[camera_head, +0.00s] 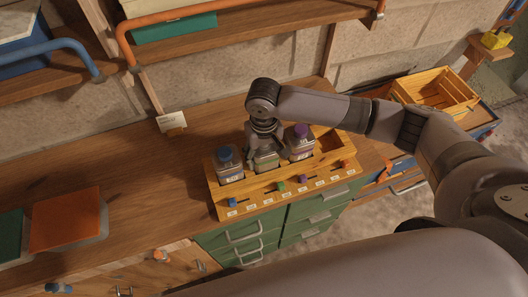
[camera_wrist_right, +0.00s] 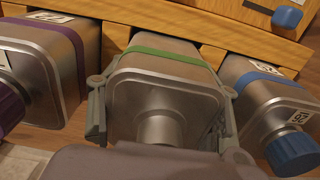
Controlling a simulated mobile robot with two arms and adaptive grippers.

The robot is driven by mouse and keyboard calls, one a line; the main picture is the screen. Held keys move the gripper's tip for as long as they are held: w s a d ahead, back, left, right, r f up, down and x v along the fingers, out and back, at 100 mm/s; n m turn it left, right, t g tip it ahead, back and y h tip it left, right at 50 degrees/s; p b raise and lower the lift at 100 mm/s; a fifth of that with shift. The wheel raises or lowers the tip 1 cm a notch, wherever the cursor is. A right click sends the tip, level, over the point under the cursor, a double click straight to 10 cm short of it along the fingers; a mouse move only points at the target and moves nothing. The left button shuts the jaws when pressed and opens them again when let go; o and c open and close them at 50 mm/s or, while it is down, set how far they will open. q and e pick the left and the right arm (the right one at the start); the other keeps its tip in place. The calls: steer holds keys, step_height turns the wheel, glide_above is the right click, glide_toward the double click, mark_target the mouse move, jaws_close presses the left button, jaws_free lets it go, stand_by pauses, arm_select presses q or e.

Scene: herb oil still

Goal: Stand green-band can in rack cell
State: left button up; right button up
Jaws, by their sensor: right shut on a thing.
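The green-band can (camera_wrist_right: 160,90) is a grey metal can with a green band, held neck toward my right wrist. My left gripper is not in view.
A blue-capped can (camera_head: 229,166) and a purple-capped can (camera_head: 300,143) stand close on either side. The rack's right end (camera_head: 330,139) looks empty. Orange (camera_head: 70,219) and green items lie on the bench at left. A wooden crate (camera_head: 438,92) is at the back right.

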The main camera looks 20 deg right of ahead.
steer(key=shift+f+p, duration=0.15)
steer(key=shift+p, duration=0.3)
stand_by(0.7)
steer(key=o, duration=1.8)
steer(key=shift+c, duration=0.2)
steer(key=shift+f, duration=0.1)
step_height(320, 180, up, 12)
steer(key=shift+r, duration=0.1)
